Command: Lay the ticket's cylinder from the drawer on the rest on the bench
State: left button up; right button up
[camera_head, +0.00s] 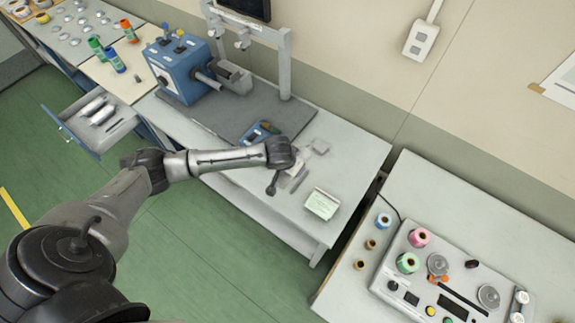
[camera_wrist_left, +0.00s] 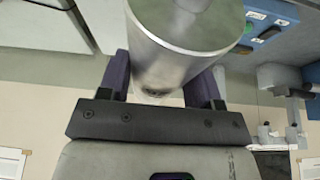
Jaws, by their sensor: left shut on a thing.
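My left gripper (camera_wrist_left: 165,85) is shut on a smooth metal cylinder (camera_wrist_left: 178,50), which sits between its two dark fingers in the left wrist view. In the head view my left arm reaches over the bench (camera_head: 355,165), and the wrist hides most of the gripper and the held cylinder. The open drawer (camera_head: 75,135) on the left holds several pale and grey cylinders (camera_head: 94,107). A pale green and white card (camera_head: 321,204), perhaps the ticket, stands near the bench's front right. Small grey parts (camera_head: 319,147) lie beside the wrist; I cannot tell whether one is the rest. My right gripper is not in view.
A blue machine (camera_head: 178,68) with a shaft stands on a dark plate at the back left of the bench, beside a grey upright frame (camera_head: 285,70). A blue tray (camera_head: 262,131) lies behind my arm. A second table (camera_head: 440,190) at right bears a control panel and rolls.

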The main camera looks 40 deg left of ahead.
pick_arm(q)
jog(key=a+b+x, duration=0.1)
jog(key=b+x, duration=0.5)
jog(key=s+a+b+x, duration=0.1)
jog(key=b+x, duration=0.5)
jog(key=b, duration=0.1)
jog(key=s+a+b+x, duration=0.1)
jog(key=b+x, duration=0.6)
jog(key=shift+s+a+f, duration=0.2)
jog(key=shift+a+f, duration=0.1)
jog(key=shift+f, duration=0.05)
jog(key=w+b, duration=0.1)
jog(key=b, duration=0.1)
jog(key=w+f+b, duration=0.1)
jog(key=w+b, duration=0.1)
jog(key=shift+a+f, duration=0.1)
jog(key=shift+a, duration=0.1)
jog(key=shift+s+f, duration=0.1)
jog(key=shift+f, duration=1.9)
